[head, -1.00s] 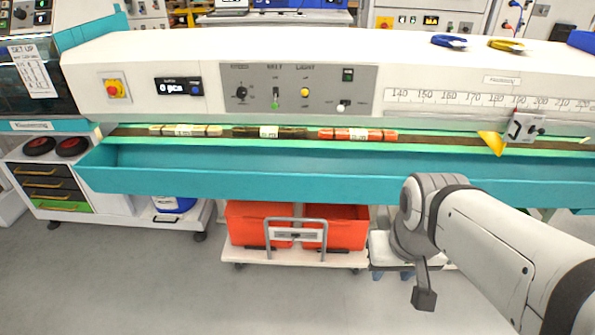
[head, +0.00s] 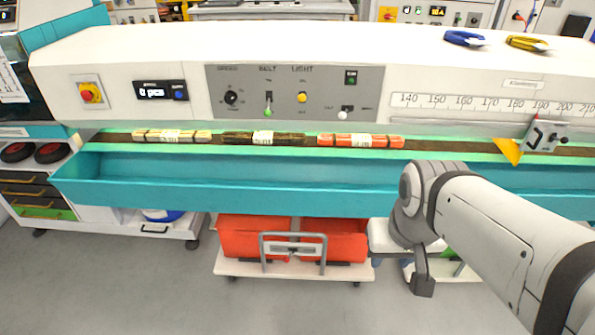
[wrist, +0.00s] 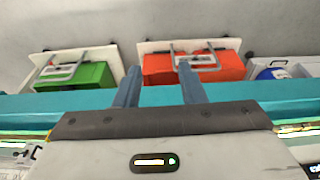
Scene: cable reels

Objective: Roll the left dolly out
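A white dolly (head: 235,266) with two red bins (head: 255,238) stands on the floor under the machine's teal trough, left of my arm. It has a grey upright handle (head: 292,236) at its front. The red-bin dolly also shows in the wrist view (wrist: 148,48), beyond my fingers. A second dolly with a green bin (wrist: 75,77) stands on the left in the wrist view; in the head view it is mostly hidden behind my arm. My gripper (wrist: 158,68) is open and empty, its two fingers apart, above the trough and away from both handles.
The teal trough (head: 230,185) juts out above the dollies. Three cable bundles, including a red one (head: 360,141), lie on the belt behind it. A drawer cart (head: 110,222) stands at the left. The grey floor in front is clear.

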